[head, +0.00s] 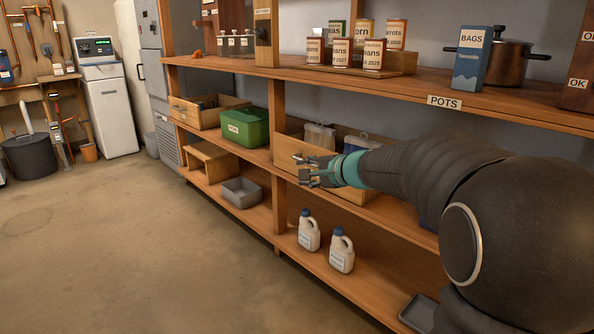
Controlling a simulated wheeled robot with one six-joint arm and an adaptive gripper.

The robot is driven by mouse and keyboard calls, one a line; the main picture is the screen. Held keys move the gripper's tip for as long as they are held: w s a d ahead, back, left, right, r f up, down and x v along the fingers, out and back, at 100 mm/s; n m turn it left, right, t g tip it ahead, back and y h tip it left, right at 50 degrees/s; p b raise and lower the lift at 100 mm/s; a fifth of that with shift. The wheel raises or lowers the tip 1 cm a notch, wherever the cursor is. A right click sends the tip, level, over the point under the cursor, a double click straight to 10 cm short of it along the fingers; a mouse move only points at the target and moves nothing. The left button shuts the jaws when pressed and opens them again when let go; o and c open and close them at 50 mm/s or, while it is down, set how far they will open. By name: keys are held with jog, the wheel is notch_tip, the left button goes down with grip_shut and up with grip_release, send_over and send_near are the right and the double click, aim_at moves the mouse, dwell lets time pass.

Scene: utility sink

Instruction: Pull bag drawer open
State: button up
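The bag drawer (288,149) is a light wooden drawer on the middle shelf level, right of the green box. A pale bag (319,137) and a blue-and-grey bag (356,143) show above its front. My gripper (302,169) is at the drawer's front face, with its two fingertips apart and pointing left. My arm and gripper cover much of the front's right part. No handle can be made out on this drawer, and I cannot tell whether the fingers touch it.
Another wooden drawer (195,118) stands out at the left, beside the green box (246,127). Below are a grey bin (241,193) and two white jugs (309,231) (341,251). A shelf post (279,215) stands left of the jugs.

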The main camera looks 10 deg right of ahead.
jog(key=w+d+f+m+t+h+b, duration=0.1)
jog(key=w+d+f+m+t, duration=0.2)
jog(key=w, duration=0.4)
jog(key=w+d+f+m+h+b, duration=0.1)
jog(key=w+d+f+m, duration=0.2)
jog(key=w+d+m, duration=0.25)
jog(key=shift+n, duration=0.45)
jog(key=p+x, duration=0.1)
jog(key=x, duration=0.3)
jog(key=p+x, duration=0.1)
jog(key=x, duration=0.4)
jog(key=p+x, duration=0.1)
jog(key=x, duration=0.4)
jog(key=shift+w+d, duration=0.15)
jog(key=shift+d, duration=0.25)
grip_shut()
